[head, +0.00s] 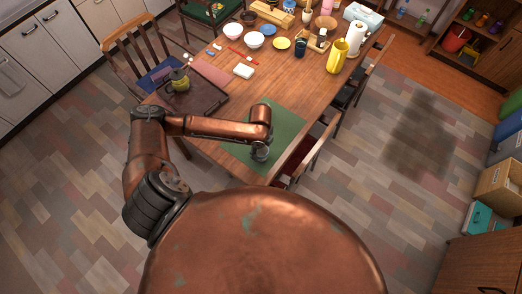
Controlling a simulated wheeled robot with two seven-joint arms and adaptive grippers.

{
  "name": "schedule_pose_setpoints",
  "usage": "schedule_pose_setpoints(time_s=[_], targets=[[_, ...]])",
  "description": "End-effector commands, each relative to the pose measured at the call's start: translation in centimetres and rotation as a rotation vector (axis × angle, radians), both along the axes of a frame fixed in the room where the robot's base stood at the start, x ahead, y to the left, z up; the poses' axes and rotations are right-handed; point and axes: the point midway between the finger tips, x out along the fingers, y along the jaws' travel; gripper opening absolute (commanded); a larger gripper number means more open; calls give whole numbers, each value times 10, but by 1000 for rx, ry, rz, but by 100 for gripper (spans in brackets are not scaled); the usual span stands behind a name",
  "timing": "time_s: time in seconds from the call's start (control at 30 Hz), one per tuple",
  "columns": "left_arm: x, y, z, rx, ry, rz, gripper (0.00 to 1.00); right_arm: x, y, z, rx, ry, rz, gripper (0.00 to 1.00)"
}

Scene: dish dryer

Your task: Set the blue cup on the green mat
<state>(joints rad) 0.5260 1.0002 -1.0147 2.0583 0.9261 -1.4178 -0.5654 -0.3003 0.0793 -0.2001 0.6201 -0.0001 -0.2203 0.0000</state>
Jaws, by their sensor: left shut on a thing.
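The green mat (287,122) lies flat at the near end of the wooden table, partly covered by my left arm. My left gripper (260,154) points down over the mat's near left part. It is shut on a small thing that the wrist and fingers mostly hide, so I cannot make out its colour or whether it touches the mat. My right gripper is not in view.
A dark tray (211,97) with an olive-yellow teapot (180,82) is left of the mat. Chairs flank the table. The tabletop just behind the mat is clear.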

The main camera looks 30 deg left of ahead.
Motion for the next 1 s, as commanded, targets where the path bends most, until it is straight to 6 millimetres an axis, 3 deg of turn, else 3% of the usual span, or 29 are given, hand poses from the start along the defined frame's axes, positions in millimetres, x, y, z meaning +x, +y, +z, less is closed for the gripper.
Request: schedule_pose_setpoints(time_s=[0.33,0.37,0.6,1.0], targets=[[1,0,-3,0,-3,0,20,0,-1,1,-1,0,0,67],[1,0,-4,0,-2,0,50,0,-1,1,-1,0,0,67],[1,0,-3,0,-2,0,67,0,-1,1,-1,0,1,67],[1,0,6,0,-4,0,67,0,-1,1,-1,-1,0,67]])
